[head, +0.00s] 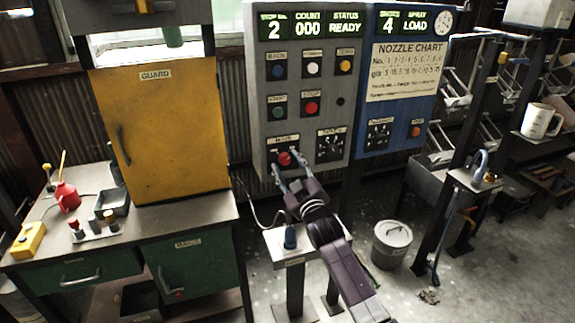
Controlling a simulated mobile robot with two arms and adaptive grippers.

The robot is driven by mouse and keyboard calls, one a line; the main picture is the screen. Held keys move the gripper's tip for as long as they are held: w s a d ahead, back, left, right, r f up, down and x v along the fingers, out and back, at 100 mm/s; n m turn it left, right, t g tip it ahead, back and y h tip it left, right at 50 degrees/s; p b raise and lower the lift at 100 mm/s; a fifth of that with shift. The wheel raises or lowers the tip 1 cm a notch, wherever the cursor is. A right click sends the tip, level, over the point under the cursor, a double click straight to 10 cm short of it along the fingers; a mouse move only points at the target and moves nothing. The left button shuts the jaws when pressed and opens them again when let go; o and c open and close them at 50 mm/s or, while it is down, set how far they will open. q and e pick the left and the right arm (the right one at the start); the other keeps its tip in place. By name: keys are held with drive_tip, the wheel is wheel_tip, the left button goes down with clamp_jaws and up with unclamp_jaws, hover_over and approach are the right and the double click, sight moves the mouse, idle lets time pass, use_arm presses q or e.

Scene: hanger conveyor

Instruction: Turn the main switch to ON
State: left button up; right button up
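The main switch (284,158) is a red knob on a dark plate at the lower left of the grey control panel (262,110). A small label above it is too blurred to read surely, and which way the knob is turned cannot be told. My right gripper (288,166) reaches up from below, with its two fingers spread on either side of the red knob. The fingers look apart from the knob, though contact is hard to judge. The panel display (310,25) reads 2, 000 and READY. My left gripper is not in view.
Several push buttons and a dial (330,145) sit close to the switch. A blue panel (403,85) with a nozzle chart adjoins on the right. A small stand (290,246) is below. A workbench (130,240) with a yellow guard (160,130) stands left.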

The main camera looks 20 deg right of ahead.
drive_tip(key=s+f, duration=0.1)
drive_tip(key=s, duration=1.1)
drive_tip(key=shift+d, duration=0.2)
